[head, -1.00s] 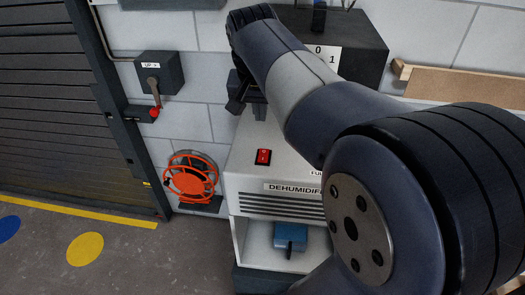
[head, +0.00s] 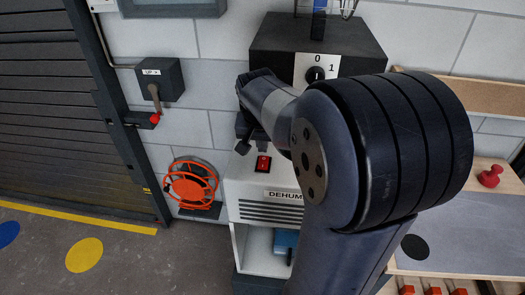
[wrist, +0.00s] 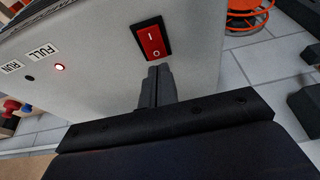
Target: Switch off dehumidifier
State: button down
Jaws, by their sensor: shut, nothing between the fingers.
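The dehumidifier (head: 235,190) is a pale cabinet with a dark grille and a name label partly hidden by my arm. Its red rocker switch (head: 263,163) also shows in the wrist view (wrist: 152,40), marked I and O, with the O end nearer my fingers. I cannot tell which side is pressed in. In the head view my gripper (head: 243,143) is beside the switch.
A dark box with a 0/1 knob (head: 315,74) stands behind my arm. An orange cable reel (head: 190,187) is left of the cabinet. A grey wall box with a red-tipped lever (head: 155,118) is by the shutter. A bench with a red knob (head: 490,176) lies right.

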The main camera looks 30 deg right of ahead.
aim_at(262, 163)
jog(key=shift+s+x, duration=0.15)
jog(key=shift+x, duration=0.55)
jog(key=shift+s+x, duration=0.15)
jog(key=shift+x, duration=0.55)
jog(key=shift+a+f, duration=0.15)
jog(key=shift+f, duration=0.05)
jog(key=shift+w+f, duration=0.1)
jog(key=shift+f, duration=0.1)
jog(key=shift+s+a, duration=0.45)
jog(key=shift+s, duration=0.3)
jog(key=shift+r, duration=0.1)
